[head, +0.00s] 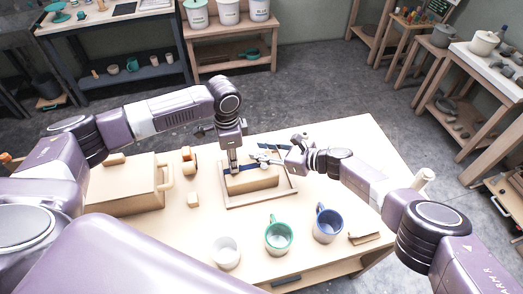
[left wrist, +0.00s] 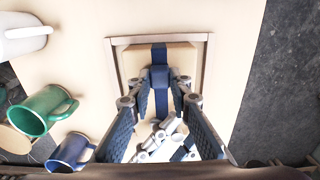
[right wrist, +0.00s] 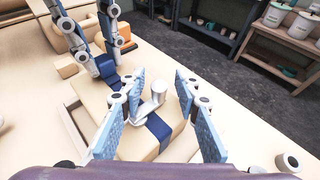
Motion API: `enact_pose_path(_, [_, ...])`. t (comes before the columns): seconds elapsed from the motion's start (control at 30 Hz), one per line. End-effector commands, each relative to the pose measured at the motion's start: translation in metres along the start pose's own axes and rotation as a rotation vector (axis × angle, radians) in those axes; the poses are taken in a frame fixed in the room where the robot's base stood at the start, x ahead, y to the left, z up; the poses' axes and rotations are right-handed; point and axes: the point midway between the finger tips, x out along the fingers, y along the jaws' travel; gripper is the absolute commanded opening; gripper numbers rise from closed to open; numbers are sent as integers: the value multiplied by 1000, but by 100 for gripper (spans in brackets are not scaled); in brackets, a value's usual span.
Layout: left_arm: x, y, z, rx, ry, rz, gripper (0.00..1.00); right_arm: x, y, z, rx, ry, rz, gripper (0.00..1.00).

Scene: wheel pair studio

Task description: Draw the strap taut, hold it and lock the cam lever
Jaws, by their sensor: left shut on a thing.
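A blue strap (left wrist: 160,53) runs over a pale wooden block (head: 262,183) that sits in a shallow wooden frame (head: 231,204). My left gripper (left wrist: 160,80) points down at the block and is shut on the strap. My right gripper (right wrist: 160,84) is open at the block's other end, with its fingers on either side of the silver cam lever (right wrist: 155,92). The lever stands up from its mount on the block, and the strap (right wrist: 158,128) shows beside it. I cannot tell whether the fingers touch the lever. The left wrist view partly hides the lever behind silver parts.
A white cup (head: 226,252), a green mug (head: 278,236) and a blue mug (head: 328,225) stand along the table's front. A large wooden box (head: 122,185) with a handle and small wooden blocks (head: 193,200) lie left of the frame. The table's right part is mostly clear.

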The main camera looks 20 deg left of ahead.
Motion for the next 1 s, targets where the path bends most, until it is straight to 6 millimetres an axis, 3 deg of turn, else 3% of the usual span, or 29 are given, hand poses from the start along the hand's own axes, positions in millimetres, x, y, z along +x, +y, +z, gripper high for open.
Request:
enact_pose_path(0.17, [0,-1,0,-1,-1,-1,0,0,0,0,0,0,0,30])
enact_pose_path(0.43, [0,-1,1,-1,-1,-1,0,0,0,0,0,0,0,0])
enact_pose_path(1.0, [-1,0,0,0,-1,0,0,-1,1,-6,38,7,-70,0])
